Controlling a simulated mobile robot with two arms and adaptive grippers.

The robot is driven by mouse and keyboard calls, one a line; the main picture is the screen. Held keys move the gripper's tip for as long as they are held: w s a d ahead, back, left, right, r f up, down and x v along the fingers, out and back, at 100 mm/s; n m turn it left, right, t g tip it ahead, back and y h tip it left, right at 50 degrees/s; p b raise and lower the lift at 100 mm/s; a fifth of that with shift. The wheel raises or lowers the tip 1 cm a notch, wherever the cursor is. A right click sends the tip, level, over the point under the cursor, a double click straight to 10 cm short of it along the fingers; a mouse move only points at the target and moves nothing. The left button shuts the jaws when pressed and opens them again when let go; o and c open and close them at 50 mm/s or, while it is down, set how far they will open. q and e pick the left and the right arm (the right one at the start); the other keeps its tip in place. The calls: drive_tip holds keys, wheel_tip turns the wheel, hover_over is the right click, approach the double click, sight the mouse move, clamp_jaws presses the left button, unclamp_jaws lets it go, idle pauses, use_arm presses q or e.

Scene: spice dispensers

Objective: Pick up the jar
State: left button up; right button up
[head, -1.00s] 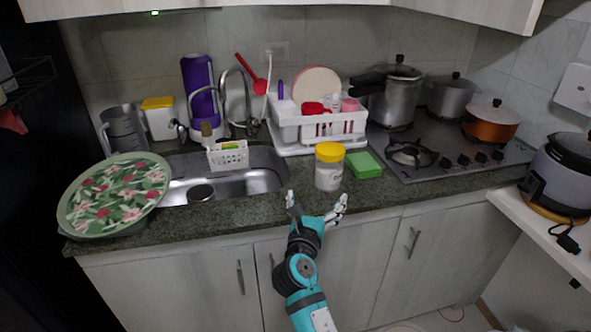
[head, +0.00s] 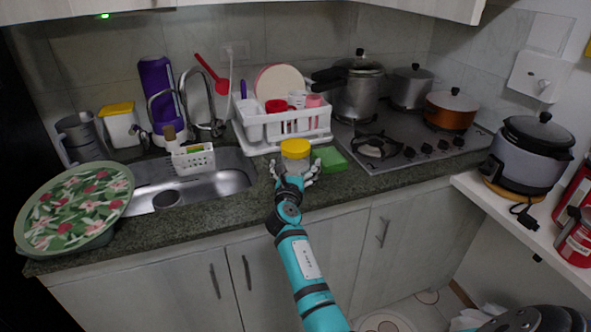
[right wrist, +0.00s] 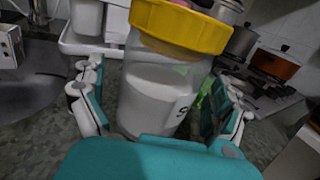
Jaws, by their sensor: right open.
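The jar (head: 295,161) is clear with a yellow lid and pale contents. It stands upright on the dark counter, in front of the white dish rack. In the right wrist view the jar (right wrist: 160,88) fills the middle, its lid at the top, with part of a black letter on its side. My right gripper (head: 295,172) is open at the jar, one finger on each side. In the right wrist view a gap shows between the jar and the left finger; contact on the right side is unclear. The jar's lower part is hidden by the gripper in the head view.
A green sponge (head: 329,158) lies close to the jar's right. The dish rack (head: 285,128) stands behind. The sink (head: 222,180) with a white basket (head: 193,158) is at left, the stove (head: 410,143) at right. A floral tray (head: 80,207) sits at the far left.

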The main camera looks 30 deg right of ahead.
drive_tip(key=shift+w+d, duration=0.4)
drive_tip(key=shift+w, duration=0.05)
drive_tip(key=shift+s+r, duration=0.1)
drive_tip(key=shift+a, duration=0.1)
drive_tip(key=shift+c, duration=1)
drive_tip(key=c, duration=1.4)
drive_tip(key=shift+c, duration=0.5)
drive_tip(key=shift+r, duration=0.15)
